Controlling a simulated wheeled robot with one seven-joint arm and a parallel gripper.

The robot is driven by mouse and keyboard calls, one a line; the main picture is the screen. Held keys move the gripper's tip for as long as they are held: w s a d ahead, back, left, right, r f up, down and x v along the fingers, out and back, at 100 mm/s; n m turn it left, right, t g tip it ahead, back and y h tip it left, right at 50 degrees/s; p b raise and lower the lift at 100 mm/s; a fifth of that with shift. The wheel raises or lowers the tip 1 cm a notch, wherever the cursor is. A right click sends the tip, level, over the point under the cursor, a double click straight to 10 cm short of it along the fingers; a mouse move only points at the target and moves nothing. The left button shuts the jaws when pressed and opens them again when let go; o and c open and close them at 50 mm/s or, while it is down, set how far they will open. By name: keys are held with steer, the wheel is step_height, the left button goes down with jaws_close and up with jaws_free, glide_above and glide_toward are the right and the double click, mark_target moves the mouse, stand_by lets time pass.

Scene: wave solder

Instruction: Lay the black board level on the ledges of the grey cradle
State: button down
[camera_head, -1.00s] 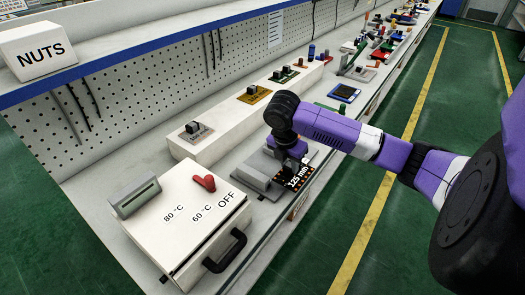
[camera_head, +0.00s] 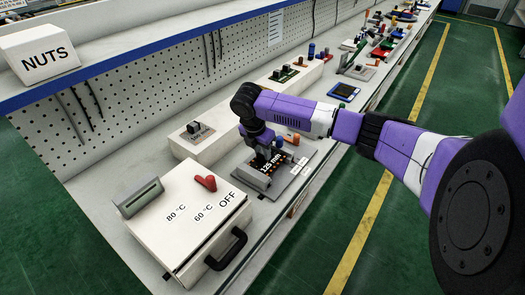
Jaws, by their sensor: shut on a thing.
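The black board (camera_head: 266,171), marked "125 mm" and with a row of orange dots along its edge, is over the grey cradle (camera_head: 293,184). My gripper (camera_head: 270,157) points down and is shut on the board near its upper part; the fingertips are partly hidden by the wrist and the board. The cradle lies flat on the bench and shows around the board, mostly on the right and front. The ledges are hidden under the board. I cannot tell whether the board touches them or hangs slightly above, nor whether it is exactly level.
A white box (camera_head: 190,215) with a red lever (camera_head: 206,183) and a black handle (camera_head: 226,250) stands just left of the cradle. A long white block (camera_head: 190,148) with small parts runs behind. A dark blue tray (camera_head: 344,92) and several small items lie farther along the bench.

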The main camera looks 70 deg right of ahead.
steer(key=shift+f, duration=0.1)
steer(key=c, duration=1.1)
jaws_free()
steer(key=shift+f, duration=0.1)
steer(key=shift+c, duration=0.2)
steer(key=v, duration=1.2)
steer(key=shift+b, duration=0.35)
